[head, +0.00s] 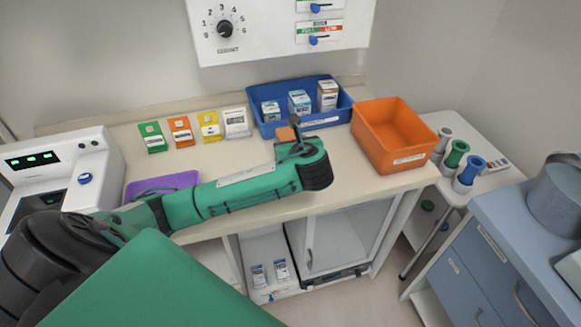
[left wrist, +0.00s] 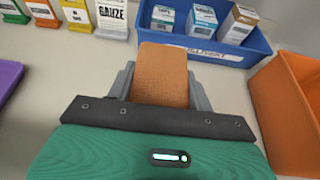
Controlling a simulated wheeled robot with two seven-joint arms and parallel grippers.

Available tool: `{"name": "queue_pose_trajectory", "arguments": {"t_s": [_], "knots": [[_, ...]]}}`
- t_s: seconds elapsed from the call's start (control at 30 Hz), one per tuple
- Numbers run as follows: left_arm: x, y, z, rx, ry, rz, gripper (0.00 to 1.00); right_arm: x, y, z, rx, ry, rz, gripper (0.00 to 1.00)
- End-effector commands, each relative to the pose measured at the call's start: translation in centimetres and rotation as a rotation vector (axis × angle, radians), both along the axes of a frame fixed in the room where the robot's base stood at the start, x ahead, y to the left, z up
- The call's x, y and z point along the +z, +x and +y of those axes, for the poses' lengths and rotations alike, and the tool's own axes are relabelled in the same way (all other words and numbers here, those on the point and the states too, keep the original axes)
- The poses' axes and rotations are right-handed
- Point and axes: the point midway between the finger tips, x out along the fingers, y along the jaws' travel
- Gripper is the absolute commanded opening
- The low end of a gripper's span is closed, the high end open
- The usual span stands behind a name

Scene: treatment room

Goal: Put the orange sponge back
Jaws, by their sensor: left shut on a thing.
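My left gripper (left wrist: 162,84) is shut on the orange sponge (left wrist: 162,72), a flat textured block standing out between the two grey fingers in the left wrist view. An orange bin (head: 372,148) stands to the right of the gripper and also shows at the right edge of the left wrist view (left wrist: 293,112). My right gripper is not in view.
A blue bin (head: 267,130) with several small boxes stands at the back of the counter (head: 240,208). Green, orange and yellow card stands and a gauze stand (head: 236,122) are left of it. A purple tray (head: 160,184) lies left. A side table with cylinders (head: 456,154) is right.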

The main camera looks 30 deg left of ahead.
Motion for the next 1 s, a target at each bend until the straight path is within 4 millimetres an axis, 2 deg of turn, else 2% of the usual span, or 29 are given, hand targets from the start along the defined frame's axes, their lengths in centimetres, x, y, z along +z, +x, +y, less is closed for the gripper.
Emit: {"name": "queue_pose_trajectory", "arguments": {"t_s": [0.03,0.1,0.2,0.47,0.67,1.0], "knots": [[-1.4,-0.1,0.0,0.001,0.001,0.006,0.34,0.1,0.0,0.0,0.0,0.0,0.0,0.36],[-3.0,-0.1,0.0,0.0,0.001,0.005,0.34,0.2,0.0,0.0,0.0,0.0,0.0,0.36],[-4.6,-0.1,0.0,-0.001,0.0,0.002,0.34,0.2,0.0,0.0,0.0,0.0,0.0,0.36],[-6.6,0.0,0.0,-0.001,0.0,0.002,0.34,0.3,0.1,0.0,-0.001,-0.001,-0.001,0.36],[-9.5,0.0,0.0,0.0,0.001,0.002,0.34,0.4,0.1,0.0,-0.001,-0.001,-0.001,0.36],[-10.0,0.0,0.0,-0.001,0.0,0.0,0.34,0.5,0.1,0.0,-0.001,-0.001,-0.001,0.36]]}}
